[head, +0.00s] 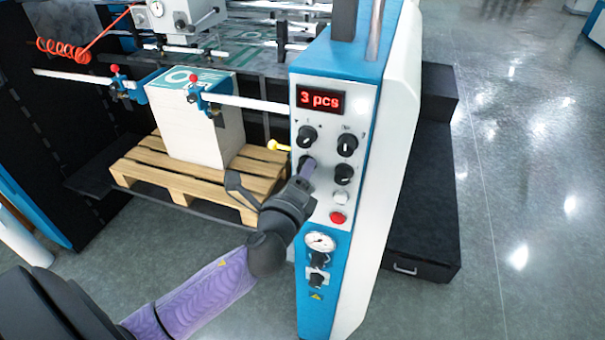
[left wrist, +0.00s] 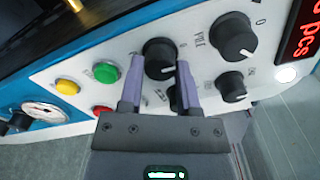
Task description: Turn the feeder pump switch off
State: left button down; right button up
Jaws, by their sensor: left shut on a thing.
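A control panel (head: 321,200) with several black rotary knobs stands on the blue and white machine. My left gripper (head: 307,168) reaches its left column of knobs from below. In the left wrist view, the purple fingers (left wrist: 161,72) are shut around a round black knob (left wrist: 159,52), one finger on each side. A white pointer mark shows near the knob's lower right edge. The label by this knob is not readable, so I cannot tell by name which one is the feeder pump switch. My right gripper is not in view.
Nearby are another large knob (left wrist: 233,38), smaller knobs (left wrist: 230,87), and green (left wrist: 106,72), yellow (left wrist: 67,87) and red buttons (left wrist: 103,110). A red display (head: 320,99) reads "3 pcs". A paper stack (head: 190,130) stands on a wooden pallet (head: 145,166) at left.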

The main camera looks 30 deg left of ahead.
pick_arm(q)
jog(key=shift+c, duration=1.5)
grip_release()
jog(key=b+v, duration=0.2)
jog(key=v, duration=0.8)
jog(key=shift+a, duration=0.15)
